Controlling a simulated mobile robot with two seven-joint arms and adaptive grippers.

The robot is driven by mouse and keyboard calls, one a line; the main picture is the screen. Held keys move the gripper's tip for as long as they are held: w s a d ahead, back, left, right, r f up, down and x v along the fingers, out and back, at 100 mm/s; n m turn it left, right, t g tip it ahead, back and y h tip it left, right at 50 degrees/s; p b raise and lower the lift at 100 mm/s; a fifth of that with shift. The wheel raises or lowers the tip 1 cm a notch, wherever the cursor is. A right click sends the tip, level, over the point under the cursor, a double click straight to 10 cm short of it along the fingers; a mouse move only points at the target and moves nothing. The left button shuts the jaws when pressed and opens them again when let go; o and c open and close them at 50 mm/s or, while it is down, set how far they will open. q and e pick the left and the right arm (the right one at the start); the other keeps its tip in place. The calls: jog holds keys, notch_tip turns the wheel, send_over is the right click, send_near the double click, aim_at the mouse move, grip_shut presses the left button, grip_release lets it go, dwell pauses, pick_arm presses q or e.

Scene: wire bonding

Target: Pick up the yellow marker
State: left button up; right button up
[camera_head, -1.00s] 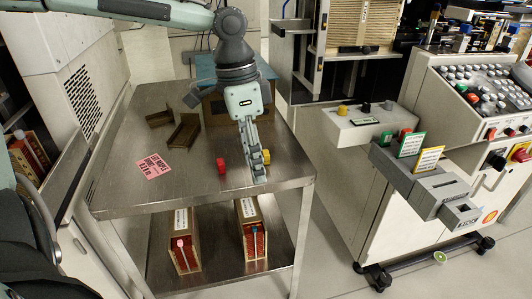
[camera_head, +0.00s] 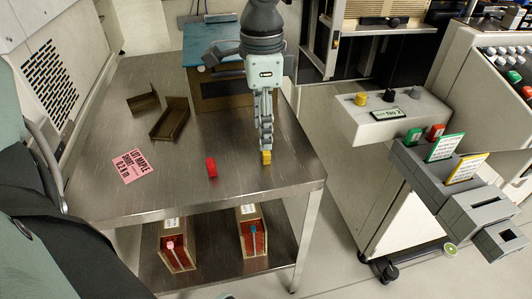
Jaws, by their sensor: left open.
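The yellow marker (camera_head: 266,158) is a small yellow block near the right edge of the steel table (camera_head: 130,75). My left gripper (camera_head: 266,146) points down just over the marker, with its fingertips at or very near its top. The gripper is open, though its fingers look close together from this angle. Whether the fingers touch the marker cannot be told. A red marker (camera_head: 211,167) stands to the left on the same table. My right gripper does not show.
A pink label card (camera_head: 133,165) and two brown trays (camera_head: 170,118) lie on the table's left half. A brown box (camera_head: 215,100) stands behind the gripper. Two red-filled boxes (camera_head: 252,230) are on the lower shelf. A grey console (camera_head: 392,115) stands across a floor gap at right.

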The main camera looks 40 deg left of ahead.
aim_at(266, 156)
pick_arm(q)
jog(key=f, duration=0.2)
jog(key=d+f, duration=0.1)
jog(key=f, duration=0.1)
jog(key=shift+b, duration=0.35)
jog(key=shift+a+f, duration=0.1)
jog(key=shift+f, duration=0.3)
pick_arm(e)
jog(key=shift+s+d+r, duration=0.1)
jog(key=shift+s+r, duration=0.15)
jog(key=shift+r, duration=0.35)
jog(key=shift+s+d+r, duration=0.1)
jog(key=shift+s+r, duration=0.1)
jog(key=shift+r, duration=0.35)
pick_arm(q)
jog(key=c, duration=0.8)
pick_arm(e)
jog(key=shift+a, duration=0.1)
